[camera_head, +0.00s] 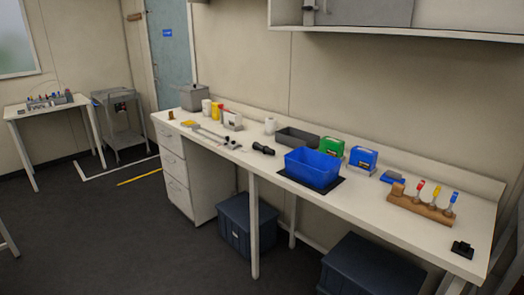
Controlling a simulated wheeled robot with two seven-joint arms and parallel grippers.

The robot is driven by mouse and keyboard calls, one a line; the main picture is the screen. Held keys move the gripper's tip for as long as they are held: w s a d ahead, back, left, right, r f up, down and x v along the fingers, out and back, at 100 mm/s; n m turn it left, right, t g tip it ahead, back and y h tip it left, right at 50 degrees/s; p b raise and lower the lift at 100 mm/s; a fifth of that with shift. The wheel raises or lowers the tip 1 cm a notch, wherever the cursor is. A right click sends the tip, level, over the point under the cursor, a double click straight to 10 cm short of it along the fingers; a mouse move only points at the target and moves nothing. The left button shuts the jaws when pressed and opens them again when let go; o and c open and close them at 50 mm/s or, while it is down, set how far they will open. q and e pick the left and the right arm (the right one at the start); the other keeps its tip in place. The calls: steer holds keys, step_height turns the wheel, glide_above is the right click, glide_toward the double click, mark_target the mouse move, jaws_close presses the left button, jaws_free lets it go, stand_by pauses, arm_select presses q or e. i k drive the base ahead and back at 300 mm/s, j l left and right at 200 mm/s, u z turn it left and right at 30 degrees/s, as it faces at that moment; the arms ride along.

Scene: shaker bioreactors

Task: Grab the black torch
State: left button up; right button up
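A small black torch (263,149) lies on its side on the white workbench (368,202), near the middle of the bench in the head view. It lies to the left of a blue bin and nothing touches it that I can see. Neither of my grippers shows in the head view.
The blue bin (312,168) stands on a black mat, with a grey tray (297,137) behind it. A wooden rack (419,208) with coloured-top tools stands at the right. Dark lidded boxes (247,222) sit under the bench. A wall cabinet (440,18) overhangs the back. Open floor lies in front.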

mark_target(255, 145)
steer(key=i+z, duration=0.1)
steer(key=z, duration=0.25)
steer(key=i+j+z, duration=0.1)
steer(key=z, duration=0.3)
steer(key=i+j+z, duration=0.25)
steer(key=i+j, duration=0.15)
steer(key=j, duration=0.2)
steer(key=i+j+z, duration=0.15)
steer(key=j, duration=0.2)
steer(key=i+j+z, duration=0.15)
steer(key=j, duration=0.2)
steer(key=i+j+z, duration=0.1)
steer(key=j, duration=0.25)
steer(key=i+j, duration=0.15)
steer(key=j, duration=0.2)
steer(key=i+j, duration=0.15)
steer(key=j, duration=0.15)
steer(key=i+j, duration=0.15)
steer(key=j, duration=0.2)
steer(key=i+j, duration=0.15)
steer(key=j, duration=0.2)
steer(key=i+j, duration=0.15)
steer(key=j, duration=0.2)
steer(key=i+j+z, duration=0.1)
steer(key=j, duration=0.2)
steer(key=i+j, duration=0.2)
steer(key=j, duration=0.15)
